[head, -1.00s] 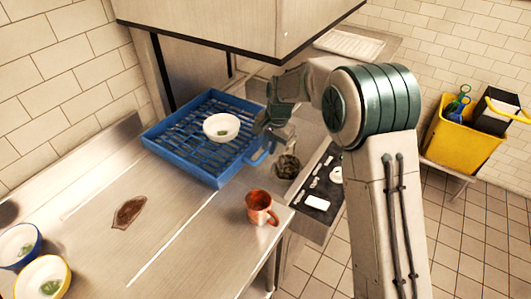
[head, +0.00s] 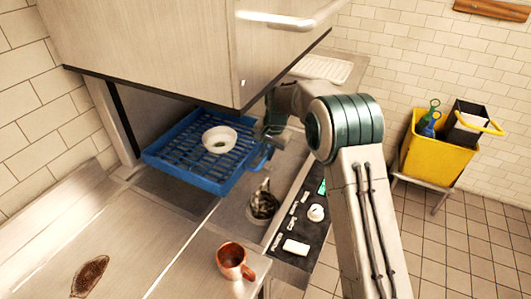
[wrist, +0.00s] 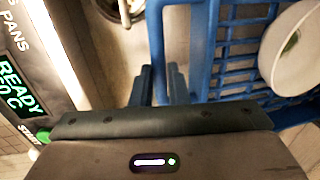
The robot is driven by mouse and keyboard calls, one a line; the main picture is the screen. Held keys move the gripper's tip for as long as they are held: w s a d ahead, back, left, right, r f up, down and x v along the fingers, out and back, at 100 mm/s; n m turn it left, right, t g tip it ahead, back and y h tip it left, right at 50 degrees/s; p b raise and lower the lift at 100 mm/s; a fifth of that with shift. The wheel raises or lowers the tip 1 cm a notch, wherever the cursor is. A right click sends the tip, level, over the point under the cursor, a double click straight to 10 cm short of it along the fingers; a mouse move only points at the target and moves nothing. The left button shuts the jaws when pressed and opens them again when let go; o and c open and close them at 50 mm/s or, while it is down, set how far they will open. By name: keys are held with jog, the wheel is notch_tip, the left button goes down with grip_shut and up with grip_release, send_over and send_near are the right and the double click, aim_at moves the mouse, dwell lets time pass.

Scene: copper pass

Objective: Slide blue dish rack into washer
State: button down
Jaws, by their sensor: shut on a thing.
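The blue dish rack (head: 225,182) lies flat, its back part under the raised hood of the washer (head: 150,45) and its front part out on the steel counter side. A white bowl (head: 219,139) with a green scrap sits in the rack. My gripper (head: 268,135) is at the rack's right front edge, shut on its blue handle. In the wrist view, my gripper's fingers (wrist: 160,86) are close together at the rack's blue handle bar (wrist: 156,30), with the bowl (wrist: 294,50) at the right. The hood hides the rack's far corner.
A copper mug (head: 234,260) stands near the counter's right edge. A dark brown stain (head: 90,275) marks the counter. A yellow bin (head: 435,150) stands farther right.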

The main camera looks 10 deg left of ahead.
jog(key=c, duration=1.4)
grip_release()
jog(key=shift+r, duration=0.6)
jog(key=s+d+r+b, duration=0.1)
jog(key=d+r+b, duration=0.2)
jog(key=d+r, duration=0.7)
jog(key=shift+s+d, duration=0.4)
jog(key=shift+d, duration=0.35)
jog(key=shift+f, duration=0.1)
